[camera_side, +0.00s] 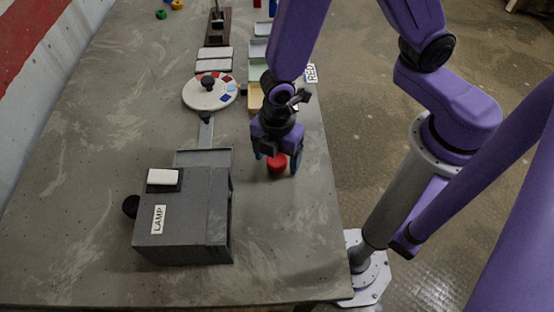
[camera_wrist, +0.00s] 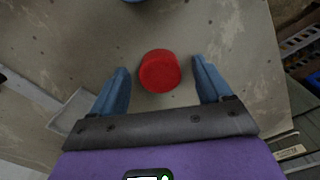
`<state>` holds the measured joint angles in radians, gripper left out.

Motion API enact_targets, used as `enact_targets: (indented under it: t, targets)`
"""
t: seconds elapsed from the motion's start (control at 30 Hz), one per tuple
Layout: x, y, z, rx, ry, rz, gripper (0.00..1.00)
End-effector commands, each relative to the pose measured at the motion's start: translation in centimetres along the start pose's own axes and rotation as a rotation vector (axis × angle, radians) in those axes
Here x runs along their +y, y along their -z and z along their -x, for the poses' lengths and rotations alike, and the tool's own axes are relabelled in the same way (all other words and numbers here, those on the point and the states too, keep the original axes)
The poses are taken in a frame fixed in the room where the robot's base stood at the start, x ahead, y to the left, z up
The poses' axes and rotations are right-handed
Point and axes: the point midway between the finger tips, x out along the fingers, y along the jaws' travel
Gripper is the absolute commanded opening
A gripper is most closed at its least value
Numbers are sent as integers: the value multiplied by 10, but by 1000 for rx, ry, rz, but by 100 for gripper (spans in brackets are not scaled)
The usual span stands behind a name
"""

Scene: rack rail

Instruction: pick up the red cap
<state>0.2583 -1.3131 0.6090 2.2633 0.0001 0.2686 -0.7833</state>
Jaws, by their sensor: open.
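The red cap (camera_side: 277,162) stands on the grey table to the right of the lamp box. In the wrist view the red cap (camera_wrist: 159,71) shows as a round red piece with nothing on it. My gripper (camera_side: 277,165) is low over the cap, its blue fingers on either side of it. In the wrist view my gripper (camera_wrist: 160,80) is open, with gaps between each finger and the cap. The cap is roughly centred between the fingers, near their tips. Its height above or beside the fingertips is hard to tell.
A grey box labelled LAMP (camera_side: 183,215) stands to the left, with a grey plate (camera_side: 203,157) behind it. A round dial with coloured patches (camera_side: 209,95) and several shallow trays (camera_side: 257,95) lie further back. The table in front of the cap is clear.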

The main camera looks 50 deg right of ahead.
Motion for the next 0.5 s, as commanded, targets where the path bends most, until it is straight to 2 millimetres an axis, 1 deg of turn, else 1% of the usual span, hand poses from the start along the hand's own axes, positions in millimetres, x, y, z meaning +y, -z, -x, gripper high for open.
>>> enact_targets:
  t: [0.03,0.07,0.1,0.17,0.2,0.5]
  targets:
    - [0,0,0,0,0,0,78]
    - [0,0,0,0,0,0,68]
    - [0,0,0,0,0,0,55]
    - [0,0,0,0,0,0,36]
    - [0,0,0,0,0,0,30]
    - [0,0,0,0,0,1,30]
